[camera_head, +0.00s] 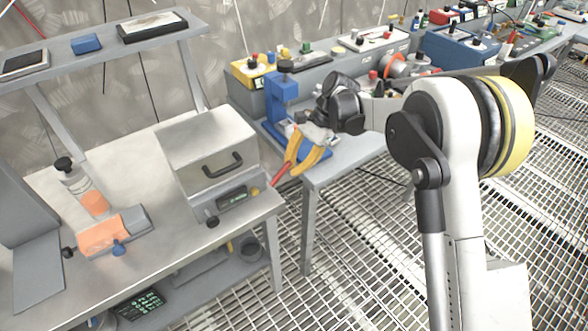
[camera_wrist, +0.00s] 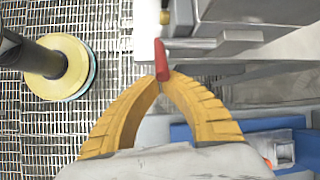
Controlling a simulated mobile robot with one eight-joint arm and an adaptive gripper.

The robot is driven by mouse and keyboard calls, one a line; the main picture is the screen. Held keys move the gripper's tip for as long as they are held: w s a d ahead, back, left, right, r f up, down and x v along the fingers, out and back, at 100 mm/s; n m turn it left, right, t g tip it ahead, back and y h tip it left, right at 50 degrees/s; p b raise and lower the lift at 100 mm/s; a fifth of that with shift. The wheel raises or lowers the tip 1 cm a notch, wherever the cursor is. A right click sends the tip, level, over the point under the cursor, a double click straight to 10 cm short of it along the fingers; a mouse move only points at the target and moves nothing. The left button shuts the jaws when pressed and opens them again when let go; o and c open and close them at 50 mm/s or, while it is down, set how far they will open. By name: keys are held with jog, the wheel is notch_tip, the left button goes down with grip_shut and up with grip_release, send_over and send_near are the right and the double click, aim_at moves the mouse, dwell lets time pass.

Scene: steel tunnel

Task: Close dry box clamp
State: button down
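The dry box (camera_head: 207,150) is a grey metal box with a dark handle on its front face, on the left bench. A red lever (camera_head: 281,174), probably the clamp's handle, sticks out by the box's lower right side. In the wrist view the red lever (camera_wrist: 161,60) stands just beyond my fingertips, with a small yellow part (camera_wrist: 165,17) above it. My gripper (camera_head: 290,164) has yellow fingers whose tips meet at the lever's near end. In the wrist view my gripper (camera_wrist: 160,86) looks shut, touching or almost touching the lever; a grip on it is not clear.
A blue stand (camera_head: 281,98) rises from the second bench behind my gripper. A bottle (camera_head: 78,178) and an orange block (camera_head: 102,236) are on the left bench. Grated floor (camera_head: 350,250) lies open between the bench and my arm.

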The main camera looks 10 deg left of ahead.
jog(key=shift+r, duration=0.1)
jog(key=shift+s+a+r+t+h+p, duration=0.1)
jog(key=shift+r+t+h+p, duration=0.05)
jog(key=shift+t+h+p, duration=0.4)
